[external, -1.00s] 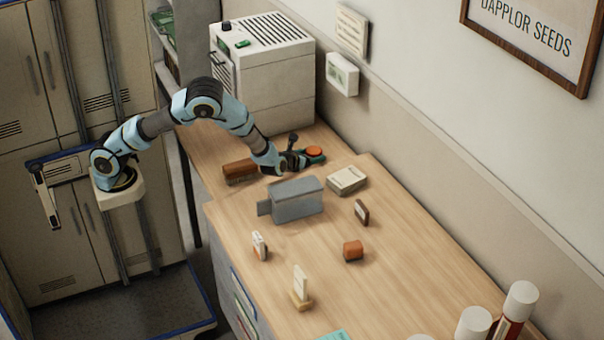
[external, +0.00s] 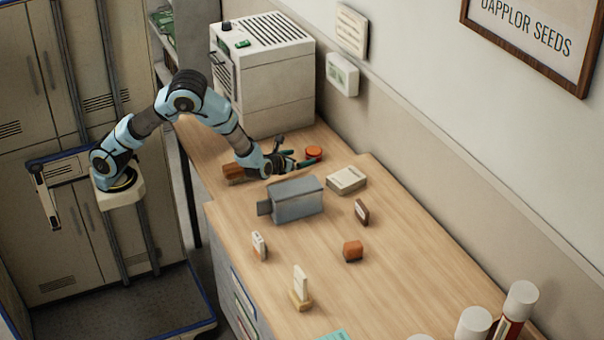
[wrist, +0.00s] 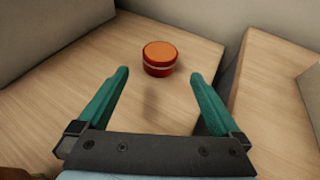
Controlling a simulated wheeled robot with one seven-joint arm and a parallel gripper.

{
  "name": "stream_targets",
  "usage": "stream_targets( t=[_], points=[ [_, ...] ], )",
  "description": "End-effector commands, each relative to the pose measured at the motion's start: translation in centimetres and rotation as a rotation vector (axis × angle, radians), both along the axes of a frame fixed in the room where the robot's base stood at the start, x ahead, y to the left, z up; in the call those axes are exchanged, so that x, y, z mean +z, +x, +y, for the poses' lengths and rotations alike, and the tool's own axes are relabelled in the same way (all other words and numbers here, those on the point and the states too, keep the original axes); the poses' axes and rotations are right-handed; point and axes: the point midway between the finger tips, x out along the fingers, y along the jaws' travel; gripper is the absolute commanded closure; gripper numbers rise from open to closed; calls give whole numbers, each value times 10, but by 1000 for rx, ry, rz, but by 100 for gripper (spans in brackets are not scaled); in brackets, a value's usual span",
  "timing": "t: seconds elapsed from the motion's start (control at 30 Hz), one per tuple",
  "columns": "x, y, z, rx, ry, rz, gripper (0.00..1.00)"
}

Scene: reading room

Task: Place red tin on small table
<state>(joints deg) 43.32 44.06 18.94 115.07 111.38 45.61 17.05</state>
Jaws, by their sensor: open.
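The red tin (external: 313,153) is a short round tin with an orange-red lid and a pale band. It stands upright on the small table (external: 206,145), the wooden surface beside the white machine. In the wrist view the tin (wrist: 160,60) stands just beyond my fingertips, near the wall. My gripper (external: 298,153) is open and low over this table, left of the tin. In the wrist view its two green fingers (wrist: 159,74) are spread wide with nothing held between them.
A narrow gap parts the small table from the longer desk (external: 400,270). Near its edge stand a grey metal box (external: 297,200) and a cream box (external: 347,181). A brown block (external: 234,172) lies left of my gripper. The white machine (external: 262,85) stands behind.

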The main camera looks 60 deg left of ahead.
Motion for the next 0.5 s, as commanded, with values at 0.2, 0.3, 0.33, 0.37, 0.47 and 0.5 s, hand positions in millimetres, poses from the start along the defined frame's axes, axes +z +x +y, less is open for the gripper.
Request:
stream_targets(
  t=[0.2,0.3,0.33,0.37,0.47,0.5],
  points=[
    [12,-27,-14,-2,0,0,0],
    [15,-32,-17,-1,0,0,0],
    [15,-33,-17,-1,0,0,0],
    [16,-34,-17,-1,0,0,0],
    [16,-34,-17,0,0,0,0],
    [16,-34,-17,0,0,0,0]
  ],
)
